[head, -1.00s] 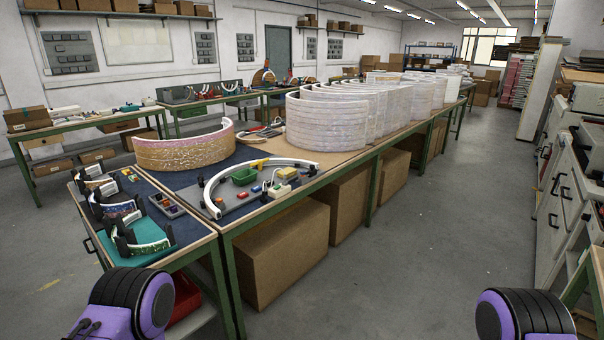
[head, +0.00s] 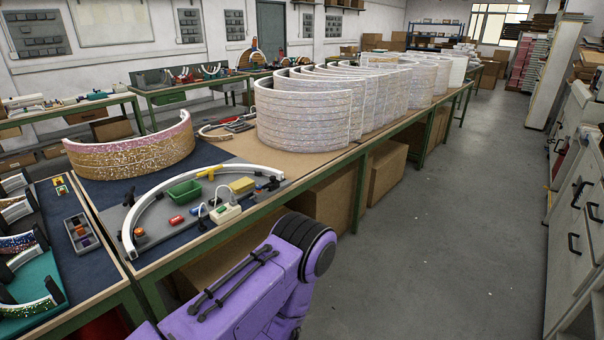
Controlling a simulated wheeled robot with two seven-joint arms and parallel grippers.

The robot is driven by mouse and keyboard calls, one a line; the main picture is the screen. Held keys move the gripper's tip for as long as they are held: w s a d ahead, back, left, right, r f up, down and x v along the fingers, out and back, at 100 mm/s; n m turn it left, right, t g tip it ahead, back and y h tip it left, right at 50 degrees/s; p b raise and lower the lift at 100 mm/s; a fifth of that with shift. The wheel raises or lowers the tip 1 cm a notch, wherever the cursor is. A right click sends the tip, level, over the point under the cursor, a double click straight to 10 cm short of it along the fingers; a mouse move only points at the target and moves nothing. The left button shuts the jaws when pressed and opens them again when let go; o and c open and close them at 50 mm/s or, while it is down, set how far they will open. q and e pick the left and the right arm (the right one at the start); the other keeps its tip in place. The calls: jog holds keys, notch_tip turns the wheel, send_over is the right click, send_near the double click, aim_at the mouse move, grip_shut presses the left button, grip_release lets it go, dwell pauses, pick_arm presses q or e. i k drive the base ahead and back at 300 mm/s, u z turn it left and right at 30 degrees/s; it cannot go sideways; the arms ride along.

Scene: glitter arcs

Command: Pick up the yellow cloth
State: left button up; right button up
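A small yellow block-like item (head: 242,185), perhaps the folded yellow cloth, lies on the grey board near the table's front edge. It is beside a green tray (head: 184,193) and inside the curve of a white arc (head: 153,205). Its material is too small to tell. A yellow tool-like item (head: 212,172) lies just behind the tray. One purple arm of mine crosses the bottom of the head view, in front of the table and apart from the yellow item. Neither gripper shows.
A white device with a cable (head: 226,212) stands just in front of the yellow item. A glittery pink and gold arc (head: 132,152) stands behind left. Several tall glittery white arcs (head: 305,115) fill the table to the right. The grey floor (head: 440,220) at right is clear.

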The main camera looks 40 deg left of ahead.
aim_at(244, 184)
jog(key=i, duration=1.15)
jog(key=u, duration=0.85)
jog(key=i, duration=0.8)
jog(key=u, duration=0.85)
